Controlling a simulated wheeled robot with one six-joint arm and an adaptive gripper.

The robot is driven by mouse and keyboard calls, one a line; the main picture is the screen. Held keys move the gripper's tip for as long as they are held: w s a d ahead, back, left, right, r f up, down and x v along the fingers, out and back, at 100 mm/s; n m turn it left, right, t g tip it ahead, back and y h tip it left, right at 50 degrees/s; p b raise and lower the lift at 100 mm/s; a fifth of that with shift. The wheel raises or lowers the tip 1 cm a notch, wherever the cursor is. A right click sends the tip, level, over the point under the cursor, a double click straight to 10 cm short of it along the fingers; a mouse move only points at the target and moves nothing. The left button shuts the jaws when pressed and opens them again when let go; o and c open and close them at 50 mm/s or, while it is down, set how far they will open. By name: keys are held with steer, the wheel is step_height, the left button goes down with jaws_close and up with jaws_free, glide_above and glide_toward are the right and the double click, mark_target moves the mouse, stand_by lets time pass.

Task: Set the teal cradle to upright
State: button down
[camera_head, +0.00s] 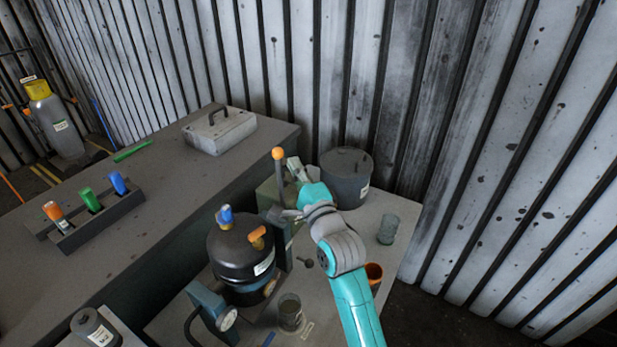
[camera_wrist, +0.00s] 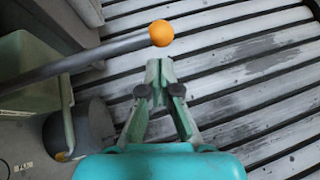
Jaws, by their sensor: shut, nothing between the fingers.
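The blue-teal cradle (camera_head: 208,306) stands on the near table, with a gauge on its front. A black round vessel (camera_head: 240,247) sits at it, looking roughly upright; the cradle's exact tilt is hard to tell. A lever with an orange ball knob (camera_head: 278,153) rises from a pale green box (camera_head: 268,196) behind the vessel. My gripper (camera_head: 293,168) is just right of the lever. In the wrist view my gripper (camera_wrist: 160,75) is shut and empty, fingertips together. The orange knob (camera_wrist: 161,33) shows just past the tips, on a grey rod from the left; contact cannot be told.
A grey lidded pot (camera_head: 346,178) stands behind my arm. A glass jar (camera_head: 388,230), an orange-rimmed cup (camera_head: 374,274) and a clear beaker (camera_head: 290,312) stand on the near table. A longer bench (camera_head: 150,205) at left holds a rack and a grey block. A corrugated wall (camera_head: 480,120) closes the back.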

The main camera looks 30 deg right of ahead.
steer(key=shift+w+a+r, duration=0.2)
steer(key=shift+w+a, duration=0.2)
steer(key=shift+a, duration=0.05)
steer(key=shift+w+a, duration=0.1)
steer(key=shift+w+a+r, duration=0.25)
steer(key=shift+w+a, duration=0.3)
steer(key=shift+w, duration=0.25)
